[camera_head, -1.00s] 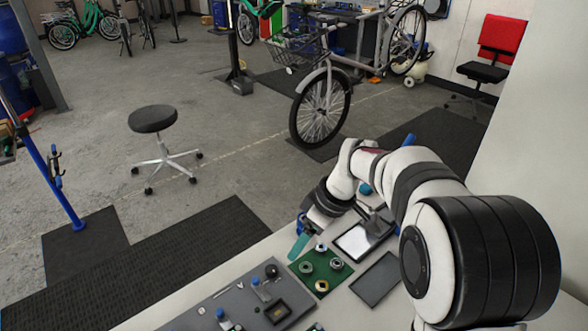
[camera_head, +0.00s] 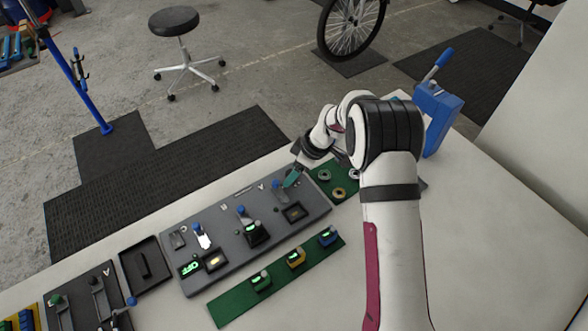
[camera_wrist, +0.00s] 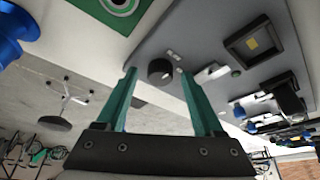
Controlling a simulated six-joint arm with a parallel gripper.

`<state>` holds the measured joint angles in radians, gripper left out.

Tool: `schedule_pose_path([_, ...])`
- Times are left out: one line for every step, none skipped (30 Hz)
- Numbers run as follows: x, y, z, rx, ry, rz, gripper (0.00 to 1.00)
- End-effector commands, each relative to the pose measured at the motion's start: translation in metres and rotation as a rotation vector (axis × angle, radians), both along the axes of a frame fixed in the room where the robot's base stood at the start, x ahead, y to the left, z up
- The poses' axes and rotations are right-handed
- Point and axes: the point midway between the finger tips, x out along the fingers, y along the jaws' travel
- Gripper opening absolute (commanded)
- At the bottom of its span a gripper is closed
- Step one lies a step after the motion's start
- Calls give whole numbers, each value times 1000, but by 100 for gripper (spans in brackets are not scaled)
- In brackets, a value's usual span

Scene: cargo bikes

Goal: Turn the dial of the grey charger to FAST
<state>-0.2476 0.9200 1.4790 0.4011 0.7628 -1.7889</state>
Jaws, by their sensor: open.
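My gripper (camera_head: 291,179) is open, its teal fingers over the upper right end of a grey panel (camera_head: 222,218). In the wrist view my gripper (camera_wrist: 158,74) has its two fingers apart, with a dark round knob (camera_wrist: 160,71) on the panel showing between the tips. I cannot tell whether they touch it. Small units with lit tops stand on a green strip: a green one (camera_head: 261,282), a yellow one (camera_head: 296,257) and a blue one (camera_head: 328,238). I cannot make out a grey charger, its dial or a FAST mark for sure.
The panel carries blue-knobbed levers (camera_head: 198,228), a lit display (camera_head: 190,267) and a dark square frame (camera_head: 294,213). A green mat with rings (camera_head: 338,192) lies right of my gripper. A black tray (camera_head: 146,265) is at left. The white table front (camera_head: 300,300) is clear.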

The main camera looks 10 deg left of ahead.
Motion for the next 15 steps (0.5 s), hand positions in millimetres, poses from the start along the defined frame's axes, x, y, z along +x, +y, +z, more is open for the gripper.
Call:
schedule_pose_path([0, 0, 0, 0, 0, 0, 69])
schedule_pose_path([0, 0, 0, 0, 0, 0, 69])
schedule_pose_path([0, 0, 0, 0, 0, 0, 69])
schedule_pose_path([0, 0, 0, 0, 0, 0, 69])
schedule_pose_path([0, 0, 0, 0, 0, 0, 69])
schedule_pose_path([0, 0, 0, 0, 0, 0, 69])
schedule_pose_path([0, 0, 0, 0, 0, 0, 64])
schedule_pose_path([0, 0, 0, 0, 0, 0, 58])
schedule_pose_path([0, 0, 0, 0, 0, 0, 51])
schedule_pose_path([0, 0, 0, 0, 0, 0, 46])
schedule_pose_path([0, 0, 0, 0, 0, 0, 40])
schedule_pose_path([0, 0, 0, 0, 0, 0, 33])
schedule_pose_path([0, 0, 0, 0, 0, 0, 28])
schedule_pose_path([0, 0, 0, 0, 0, 0, 22])
schedule_pose_path([0, 0, 0, 0, 0, 0, 15])
